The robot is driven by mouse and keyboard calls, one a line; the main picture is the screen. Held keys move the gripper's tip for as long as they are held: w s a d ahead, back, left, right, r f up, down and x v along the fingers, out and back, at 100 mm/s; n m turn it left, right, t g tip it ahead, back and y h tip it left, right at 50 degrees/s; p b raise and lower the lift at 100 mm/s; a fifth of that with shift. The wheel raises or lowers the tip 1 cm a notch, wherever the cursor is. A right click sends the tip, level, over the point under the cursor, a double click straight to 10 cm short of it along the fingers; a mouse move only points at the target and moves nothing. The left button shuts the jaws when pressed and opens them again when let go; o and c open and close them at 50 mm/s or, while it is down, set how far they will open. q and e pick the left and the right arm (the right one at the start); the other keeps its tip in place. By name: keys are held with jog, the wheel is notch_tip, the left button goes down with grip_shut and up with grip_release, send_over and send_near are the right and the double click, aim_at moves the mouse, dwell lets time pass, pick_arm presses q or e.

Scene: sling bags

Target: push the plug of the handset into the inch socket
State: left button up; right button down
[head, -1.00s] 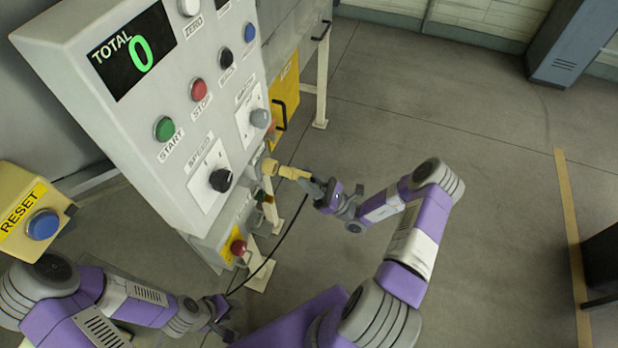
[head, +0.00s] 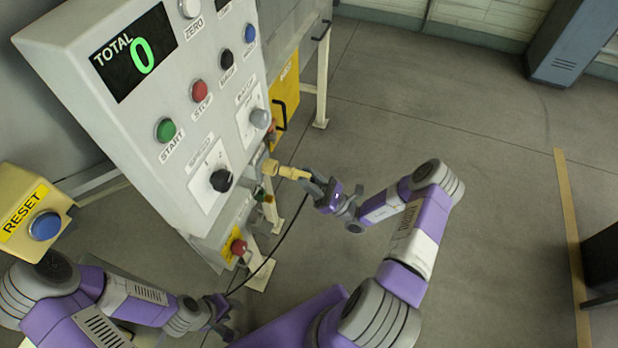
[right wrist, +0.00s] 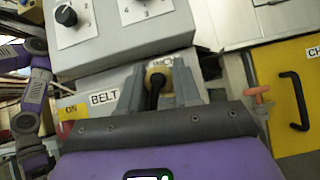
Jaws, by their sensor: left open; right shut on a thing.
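The tan plug (head: 290,173) is in my right gripper (head: 312,186), which is shut on it. The plug points left at the lower right side of the control cabinet. In the right wrist view the plug (right wrist: 157,73) sits between the two grey fingers, with a black cable end toward me. It lies in front of the panel part labelled INCH (right wrist: 163,62) and hides the inch socket, so I cannot tell whether its tip is in. A black cable (head: 287,232) hangs below. My left gripper (head: 222,314) is open and empty, low at the front. The handset body is not clearly seen.
The cabinet (head: 165,80) carries buttons and dials. A BELT label (right wrist: 104,98) is left of the plug. A red button (head: 238,247) is below, and an orange-handled part (right wrist: 260,92) is just right of the fingers. Open floor (head: 450,150) lies to the right.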

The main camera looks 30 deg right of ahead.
aim_at(295, 175)
jog(key=shift+w+a, duration=1.35)
jog(key=shift+w, duration=0.25)
jog(key=shift+w+a, duration=0.1)
jog(key=c, duration=0.7)
grip_release()
jog(key=v, duration=0.7)
jog(key=shift+f+b, duration=0.2)
jog(key=shift+b, duration=0.1)
